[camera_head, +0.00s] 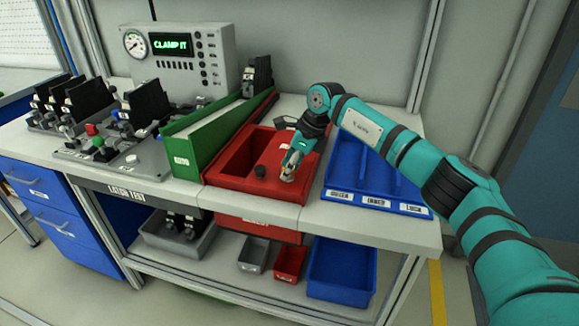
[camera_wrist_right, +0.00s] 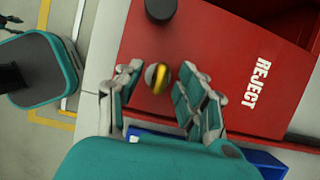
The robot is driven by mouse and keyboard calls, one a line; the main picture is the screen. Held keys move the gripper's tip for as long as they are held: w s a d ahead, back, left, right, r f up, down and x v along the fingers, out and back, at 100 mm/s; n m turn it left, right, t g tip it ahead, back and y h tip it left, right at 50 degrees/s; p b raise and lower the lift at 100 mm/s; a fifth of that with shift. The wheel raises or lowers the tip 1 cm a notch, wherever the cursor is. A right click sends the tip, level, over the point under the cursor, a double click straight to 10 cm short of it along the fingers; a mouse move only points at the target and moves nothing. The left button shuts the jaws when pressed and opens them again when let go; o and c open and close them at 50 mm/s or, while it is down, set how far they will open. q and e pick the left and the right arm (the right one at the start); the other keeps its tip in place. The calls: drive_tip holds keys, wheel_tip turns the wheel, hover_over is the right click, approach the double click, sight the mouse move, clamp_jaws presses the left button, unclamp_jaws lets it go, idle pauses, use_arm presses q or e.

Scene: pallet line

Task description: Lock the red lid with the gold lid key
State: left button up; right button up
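The red lid (camera_head: 289,148) covers part of the red reject bin (camera_head: 230,183) on the bench; a black knob (camera_head: 260,171) stands on it. My right gripper (camera_head: 289,172) points down over the lid's right side, to the right of the knob. In the right wrist view, a rounded gold and silver piece (camera_wrist_right: 158,78), likely the gold lid key, lies between my right fingertips (camera_wrist_right: 159,84). Whether the fingers touch it, or it touches the lid, cannot be told. The black knob (camera_wrist_right: 160,10) also shows there.
A green bin (camera_head: 190,150) stands left of the red bin, and a blue divided tray (camera_head: 360,180) stands close on its right. Fixtures with black parts (camera_head: 150,103) and a grey control box (camera_head: 185,60) fill the left side. Smaller bins sit on the shelf below.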

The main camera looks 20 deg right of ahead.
drive_tip(key=v, duration=1.2)
drive_tip(key=shift+d+f, duration=0.1)
